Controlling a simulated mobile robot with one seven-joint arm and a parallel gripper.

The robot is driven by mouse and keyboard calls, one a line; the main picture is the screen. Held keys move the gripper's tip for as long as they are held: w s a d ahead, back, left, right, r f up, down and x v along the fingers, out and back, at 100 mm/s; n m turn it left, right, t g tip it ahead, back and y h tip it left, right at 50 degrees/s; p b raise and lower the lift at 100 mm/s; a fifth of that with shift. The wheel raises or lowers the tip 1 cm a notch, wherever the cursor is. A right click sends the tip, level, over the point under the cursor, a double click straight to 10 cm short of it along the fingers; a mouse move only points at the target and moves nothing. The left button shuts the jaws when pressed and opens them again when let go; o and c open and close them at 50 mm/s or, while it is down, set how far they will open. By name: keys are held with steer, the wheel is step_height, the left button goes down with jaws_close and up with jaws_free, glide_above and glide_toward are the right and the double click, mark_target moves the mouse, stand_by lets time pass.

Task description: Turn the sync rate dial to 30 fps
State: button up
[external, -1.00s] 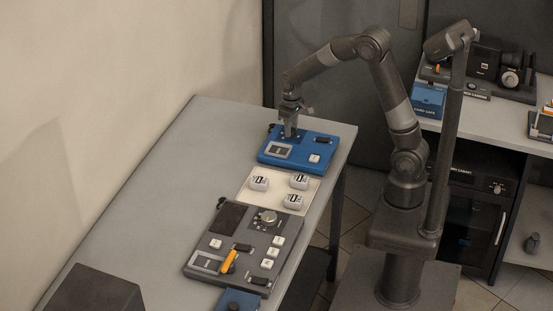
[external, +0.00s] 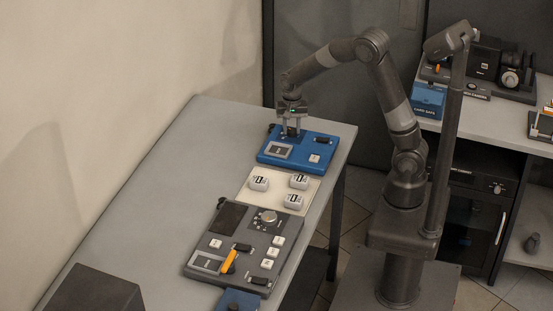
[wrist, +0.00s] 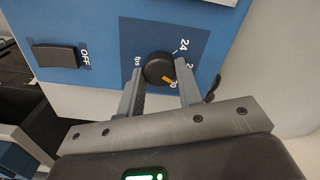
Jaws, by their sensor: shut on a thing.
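The sync rate dial (wrist: 157,66) is a round black knob with an orange pointer mark. It sits on a dark blue panel of the blue unit (external: 299,154). In the wrist view the mark points down and right, at a label that reads partly as "0". The labels "24", a part-hidden "2" and "fps" also show around the knob. My gripper (wrist: 160,70) has one finger on each side of the knob and is shut on it. In the external view my gripper (external: 291,130) points down at the unit's back left and hides the dial.
A black switch marked OFF (wrist: 55,56) is on the same unit. A pale tray (external: 274,196) with several white-grey blocks and a dark grey console (external: 228,272) stand in front of the unit.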

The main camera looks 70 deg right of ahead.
mark_target(291, 131)
steer(key=shift+m, duration=1.9)
steer(key=o, duration=1)
step_height(291, 131, up, 11)
steer(key=shift+f, duration=0.1)
